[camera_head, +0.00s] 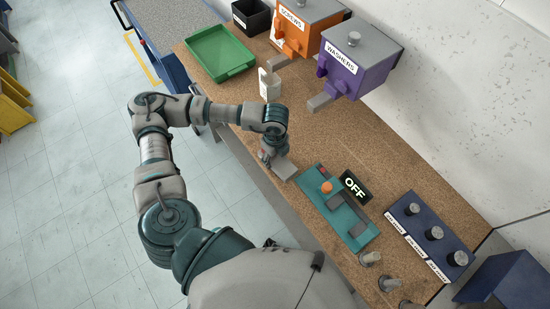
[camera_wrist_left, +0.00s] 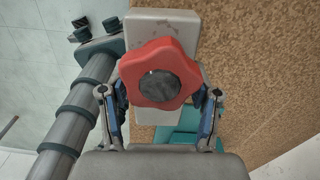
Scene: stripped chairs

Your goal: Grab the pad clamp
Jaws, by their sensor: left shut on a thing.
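The pad clamp, a red star-shaped knob with a dark centre (camera_wrist_left: 160,72) on a light grey block, fills the middle of the left wrist view. In the head view, its grey block (camera_head: 285,169) shows at the workbench's near edge, beside and partly under my left gripper (camera_head: 267,157). In the left wrist view, the fingers of my left gripper (camera_wrist_left: 160,93) stand on either side of the knob and are shut on it. The gripper hides part of the clamp in the head view. My right gripper is in neither view.
The cork-topped workbench (camera_head: 350,140) runs diagonally. To the right of the clamp lies a teal panel (camera_head: 358,237) with an orange button, next to an OFF sign (camera_head: 355,186). A white bottle-like object (camera_head: 269,84), a green tray (camera_head: 220,52), and orange (camera_head: 308,20) and purple (camera_head: 358,65) bins stand farther back.

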